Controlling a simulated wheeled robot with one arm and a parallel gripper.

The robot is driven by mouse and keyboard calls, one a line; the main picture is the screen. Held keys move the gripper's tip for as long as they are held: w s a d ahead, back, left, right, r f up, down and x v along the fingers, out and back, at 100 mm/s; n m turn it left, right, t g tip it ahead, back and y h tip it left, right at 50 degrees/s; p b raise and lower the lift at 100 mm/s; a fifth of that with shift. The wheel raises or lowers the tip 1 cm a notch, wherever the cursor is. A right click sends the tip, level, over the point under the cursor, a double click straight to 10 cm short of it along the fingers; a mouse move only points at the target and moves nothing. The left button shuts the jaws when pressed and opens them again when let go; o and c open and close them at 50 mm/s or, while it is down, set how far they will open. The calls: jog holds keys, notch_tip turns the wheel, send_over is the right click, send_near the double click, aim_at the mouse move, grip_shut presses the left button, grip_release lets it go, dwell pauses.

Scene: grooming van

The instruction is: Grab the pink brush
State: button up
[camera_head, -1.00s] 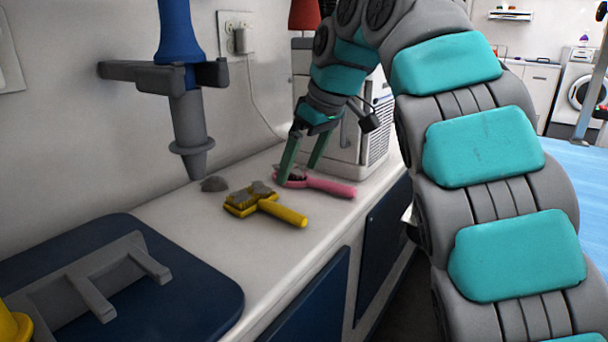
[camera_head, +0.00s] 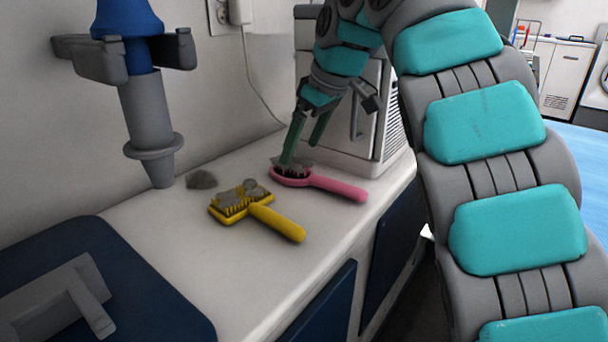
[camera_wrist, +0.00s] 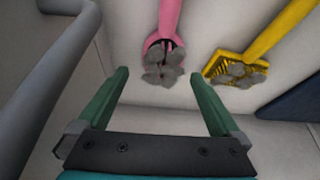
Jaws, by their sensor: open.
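The pink brush (camera_head: 335,187) lies on the white counter, its head to the left with grey fluff on it and its handle pointing right. In the wrist view the pink brush (camera_wrist: 170,22) has its head just beyond and between my fingertips. My gripper (camera_head: 306,152) is over the head of the brush, fingers pointing down. In the wrist view my gripper (camera_wrist: 158,72) is open, with one green finger on each side and nothing held. I cannot tell whether a fingertip touches the brush head.
A yellow brush (camera_head: 275,220) with grey fluff lies close to the pink one. A fluff clump (camera_head: 201,179) lies behind it. A grey metal box (camera_head: 365,125) stands right behind the pink brush. A wall-held dryer (camera_head: 150,115) hangs at left. The white counter (camera_head: 215,275) is bare in front.

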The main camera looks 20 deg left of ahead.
aim_at(294, 163)
jog(key=shift+s+x, duration=0.2)
jog(key=shift+x, duration=2.5)
jog(key=shift+c, duration=0.2)
jog(key=c, duration=1.2)
jog(key=shift+o, duration=0.2)
jog(key=shift+r, duration=0.1)
